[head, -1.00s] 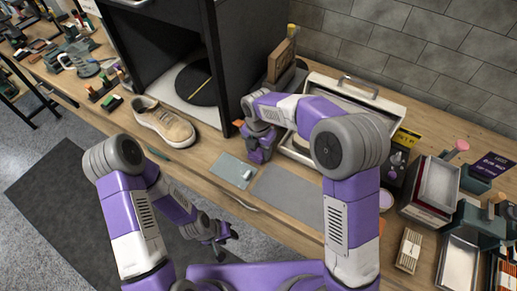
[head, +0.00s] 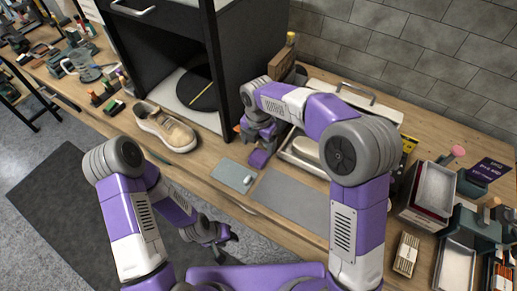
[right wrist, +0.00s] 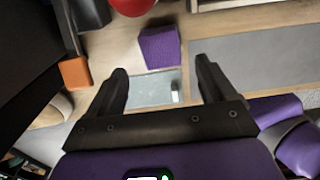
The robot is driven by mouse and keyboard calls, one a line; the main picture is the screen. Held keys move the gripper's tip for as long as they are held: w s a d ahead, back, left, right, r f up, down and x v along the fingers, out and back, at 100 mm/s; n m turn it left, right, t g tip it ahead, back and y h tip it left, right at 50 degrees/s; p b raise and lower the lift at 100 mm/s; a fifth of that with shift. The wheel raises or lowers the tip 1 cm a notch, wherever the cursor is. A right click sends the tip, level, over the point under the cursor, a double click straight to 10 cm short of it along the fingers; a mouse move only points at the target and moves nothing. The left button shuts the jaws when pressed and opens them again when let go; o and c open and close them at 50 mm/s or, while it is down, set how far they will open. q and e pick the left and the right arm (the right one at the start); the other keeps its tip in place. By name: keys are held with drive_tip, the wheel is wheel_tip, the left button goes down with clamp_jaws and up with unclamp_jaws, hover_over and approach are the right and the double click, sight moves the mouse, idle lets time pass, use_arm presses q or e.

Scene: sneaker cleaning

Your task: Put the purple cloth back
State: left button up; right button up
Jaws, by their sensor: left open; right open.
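The purple cloth (head: 260,158) is a small folded block lying on the wooden bench, just behind the light grey-green mat (head: 234,175). It also shows in the right wrist view (right wrist: 160,47), beyond the fingertips and apart from them. My right gripper (right wrist: 160,68) is open with nothing between its fingers. In the head view my right gripper (head: 262,132) is just behind the cloth, partly hidden by its own arm. My left gripper (head: 224,236) is open and empty, low in front of the bench edge.
A beige sneaker (head: 165,127) lies left, before the black open cabinet (head: 155,60). An orange block (right wrist: 75,71) and a red round object (right wrist: 132,4) are near the right gripper. A tray (head: 302,150) stands right of it. The grey mat (head: 290,197) is bare.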

sight(259, 156)
wheel_tip(259, 156, up, 6)
drive_tip(key=shift+f+p, duration=0.15)
drive_tip(key=shift+p, duration=0.45)
